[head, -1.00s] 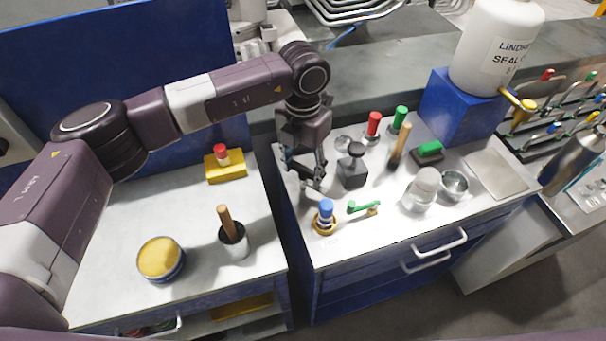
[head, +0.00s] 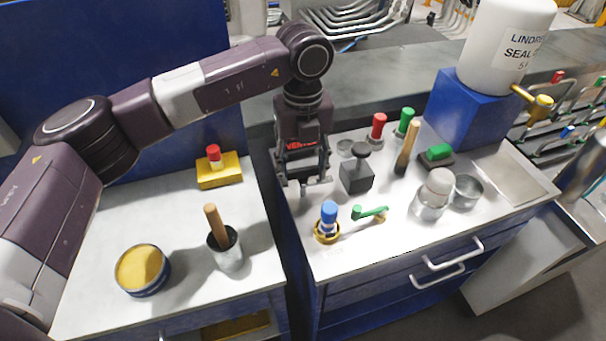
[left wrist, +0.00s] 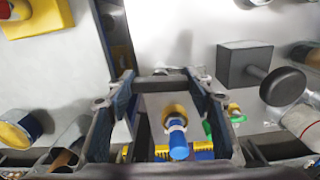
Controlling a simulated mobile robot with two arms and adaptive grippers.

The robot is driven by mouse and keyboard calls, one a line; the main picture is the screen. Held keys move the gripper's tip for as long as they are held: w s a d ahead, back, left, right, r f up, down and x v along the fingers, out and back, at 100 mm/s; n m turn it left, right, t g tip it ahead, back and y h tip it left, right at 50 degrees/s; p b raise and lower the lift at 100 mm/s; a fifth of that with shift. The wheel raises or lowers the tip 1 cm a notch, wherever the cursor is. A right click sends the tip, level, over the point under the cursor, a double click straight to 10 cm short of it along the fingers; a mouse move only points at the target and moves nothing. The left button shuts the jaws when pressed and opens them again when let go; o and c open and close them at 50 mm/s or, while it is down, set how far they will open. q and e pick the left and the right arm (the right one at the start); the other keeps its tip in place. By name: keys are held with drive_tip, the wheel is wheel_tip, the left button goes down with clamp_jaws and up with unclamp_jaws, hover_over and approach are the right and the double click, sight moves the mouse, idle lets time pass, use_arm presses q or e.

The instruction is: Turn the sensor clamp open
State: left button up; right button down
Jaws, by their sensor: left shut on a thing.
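A blue-capped sensor-like piece (head: 328,214) stands upright in a brass ring at the front left of the right-hand worktop; it also shows in the left wrist view (left wrist: 178,148). A green-handled lever (head: 370,212) with a brass end lies just right of it. I cannot tell which part is the clamp. My left gripper (head: 307,183) is above the worktop, behind and left of the blue-capped piece and apart from it. Its fingers are shut on a thin grey piece (left wrist: 162,83) that spans between them. My right gripper is not in view.
A black block with a knob (head: 357,172) stands right of the gripper. Red and green handles, a wooden-handled brush (head: 407,150), a glass jar (head: 433,195) and a metal cup crowd the right. A gap separates the left worktop, with a yellow-topped tin (head: 142,270) and a yellow switch box (head: 218,172).

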use_arm(q)
drive_tip(key=shift+w+n, duration=0.1)
drive_tip(key=shift+n, duration=0.5)
drive_tip(key=o, duration=1.2)
wheel_tip(320, 180, up, 12)
drive_tip(key=shift+r, duration=0.1)
